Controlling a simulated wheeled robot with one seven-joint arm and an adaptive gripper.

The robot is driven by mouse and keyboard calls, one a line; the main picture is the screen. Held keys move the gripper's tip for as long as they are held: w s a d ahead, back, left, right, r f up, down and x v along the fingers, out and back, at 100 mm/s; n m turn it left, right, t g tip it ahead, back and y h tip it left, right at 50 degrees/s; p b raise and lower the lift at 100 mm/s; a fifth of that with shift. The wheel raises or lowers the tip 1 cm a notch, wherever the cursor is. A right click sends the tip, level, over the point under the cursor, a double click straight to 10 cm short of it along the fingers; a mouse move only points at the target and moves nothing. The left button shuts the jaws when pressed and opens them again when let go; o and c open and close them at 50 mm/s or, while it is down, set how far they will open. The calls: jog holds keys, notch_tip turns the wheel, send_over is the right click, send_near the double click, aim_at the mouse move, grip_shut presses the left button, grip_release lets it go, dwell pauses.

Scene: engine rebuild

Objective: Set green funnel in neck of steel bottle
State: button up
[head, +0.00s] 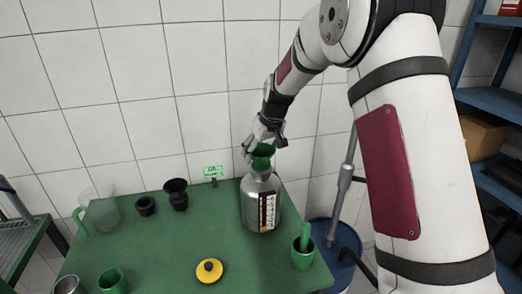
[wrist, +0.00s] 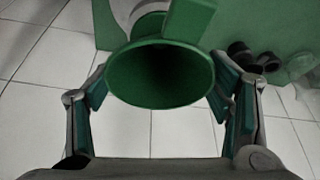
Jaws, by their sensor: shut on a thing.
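The green funnel (head: 262,161) is at the mouth of the steel bottle (head: 258,205), which stands upright on the green table. My gripper (head: 262,142) is above the bottle, shut on the funnel. In the wrist view, the funnel's wide round opening (wrist: 160,78) faces the camera between the two fingers (wrist: 160,98). I cannot tell whether the funnel's spout is inside the neck or just above it. The spout and most of the neck are hidden in the wrist view.
A blue drum (head: 343,262) is beyond the right edge.

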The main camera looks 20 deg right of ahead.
jog(key=shift+f, duration=0.4)
jog(key=o, duration=0.8)
jog(key=shift+o, duration=0.2)
jog(key=shift+p+v, duration=1.35)
jog(key=shift+v, duration=4.15)
jog(key=shift+r, duration=0.1)
